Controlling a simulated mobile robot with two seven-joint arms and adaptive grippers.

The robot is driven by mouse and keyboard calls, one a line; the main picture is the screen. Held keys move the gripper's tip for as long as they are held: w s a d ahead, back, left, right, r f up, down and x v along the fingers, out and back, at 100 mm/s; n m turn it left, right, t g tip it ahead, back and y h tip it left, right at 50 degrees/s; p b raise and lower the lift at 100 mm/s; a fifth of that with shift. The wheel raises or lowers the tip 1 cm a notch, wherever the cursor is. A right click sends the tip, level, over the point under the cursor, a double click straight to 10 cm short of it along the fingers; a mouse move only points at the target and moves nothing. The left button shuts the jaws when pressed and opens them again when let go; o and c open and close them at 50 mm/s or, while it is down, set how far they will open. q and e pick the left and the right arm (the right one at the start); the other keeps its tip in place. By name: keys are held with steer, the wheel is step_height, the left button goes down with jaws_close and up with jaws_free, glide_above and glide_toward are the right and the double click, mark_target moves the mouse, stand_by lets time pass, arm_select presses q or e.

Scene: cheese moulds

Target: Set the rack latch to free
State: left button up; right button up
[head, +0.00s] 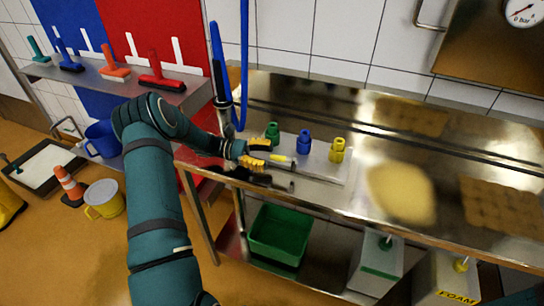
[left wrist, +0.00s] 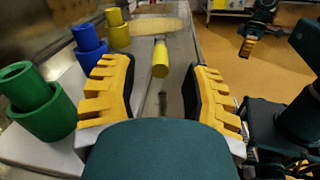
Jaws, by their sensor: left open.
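The rack is a pale plate (head: 325,168) on the steel table, bearing green (head: 272,131), blue (head: 304,142) and yellow (head: 338,150) fittings. A yellow cylindrical grip (head: 282,159), seemingly the latch handle, lies low at the plate's near side. It also shows in the left wrist view (left wrist: 160,60), ahead between the fingers. My left gripper (head: 267,153) is open beside the grip, its yellow-padded fingers (left wrist: 163,90) apart with nothing held. The latch's base and any markings cannot be made out. My right gripper (left wrist: 249,44) is small and far off in the left wrist view.
The fittings stand close beside my left fingers. A blue hose (head: 244,65) hangs behind the gripper. A green crate (head: 278,235) sits on the lower shelf. A pale cheese-like slab (head: 400,193) lies to the right on the steel table (head: 440,225).

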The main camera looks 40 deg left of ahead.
arm_select(q)
steer(key=v, duration=0.9)
steer(key=shift+s+a+r, duration=0.1)
steer(key=shift+a, duration=0.15)
steer(key=shift+c, duration=0.5)
